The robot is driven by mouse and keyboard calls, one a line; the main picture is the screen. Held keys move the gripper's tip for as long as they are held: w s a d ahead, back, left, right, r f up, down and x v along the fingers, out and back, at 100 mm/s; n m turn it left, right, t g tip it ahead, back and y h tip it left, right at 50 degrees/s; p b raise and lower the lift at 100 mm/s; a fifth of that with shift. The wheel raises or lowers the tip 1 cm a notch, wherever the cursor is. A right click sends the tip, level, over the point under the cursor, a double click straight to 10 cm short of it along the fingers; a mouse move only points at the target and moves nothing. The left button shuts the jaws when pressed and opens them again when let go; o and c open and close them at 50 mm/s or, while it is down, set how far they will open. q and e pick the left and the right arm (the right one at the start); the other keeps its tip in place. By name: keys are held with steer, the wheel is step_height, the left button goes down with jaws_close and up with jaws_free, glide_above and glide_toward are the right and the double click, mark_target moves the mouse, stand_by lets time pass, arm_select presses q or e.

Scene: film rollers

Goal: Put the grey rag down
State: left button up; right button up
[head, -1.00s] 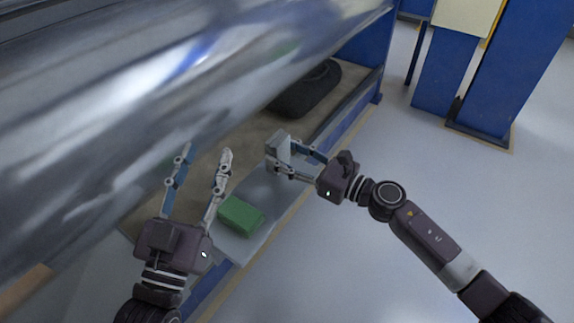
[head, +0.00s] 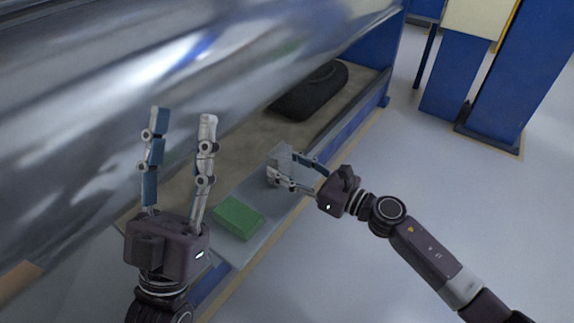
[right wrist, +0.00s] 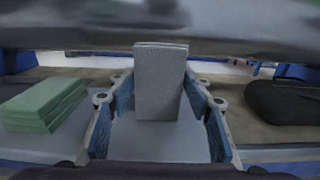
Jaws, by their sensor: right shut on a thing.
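The grey rag (head: 281,160) is a small folded block. My right gripper (head: 284,170) is shut on it at the far end of the pale tray (head: 270,228). In the right wrist view the rag (right wrist: 160,80) stands upright between the two fingers, with the tray surface below it. I cannot tell whether its lower edge touches the tray. My left gripper (head: 181,115) is open and empty, fingers pointing up in the picture, in front of the metal roller.
A green folded cloth (head: 239,217) lies on the tray; it also shows in the right wrist view (right wrist: 45,103). A black bundle (head: 309,90) lies on the brown bench surface behind. The large shiny roller (head: 120,90) hangs over the bench.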

steer(key=o, duration=1)
arm_select(q)
steer(key=shift+s, duration=0.1)
arm_select(e)
steer(key=v, duration=1.2)
steer(key=s+a+r+m+t+y, duration=0.2)
steer(key=s+a+r+m, duration=0.1)
steer(key=r+m, duration=0.45)
steer(key=s+a+r+m+t+y, duration=0.1)
steer(key=s+a+r+m+t, duration=0.25)
steer(key=r+m, duration=0.35)
arm_select(q)
steer(key=shift+w+d+f+g, duration=0.15)
steer(key=shift+w+f+g, duration=0.5)
steer(key=shift+w, duration=0.2)
arm_select(e)
steer(key=s+d+r+m+t+h, duration=0.2)
steer(key=d+r+m+t+h, duration=0.1)
steer(key=m, duration=0.6)
steer(key=s+d+r+m+t+h, duration=0.2)
steer(key=d+r+m+t+h, duration=0.1)
steer(key=m, duration=0.7)
steer(key=s+d+r+m+t+h, duration=0.2)
steer(key=d+r+m+t+h, duration=0.1)
steer(key=m, duration=0.7)
step_height(320, 180, up, 3)
steer(key=shift+s+d+f+m+t+h, duration=0.1)
steer(key=shift+f+m+t+h, duration=0.2)
steer(key=shift+h, duration=0.5)
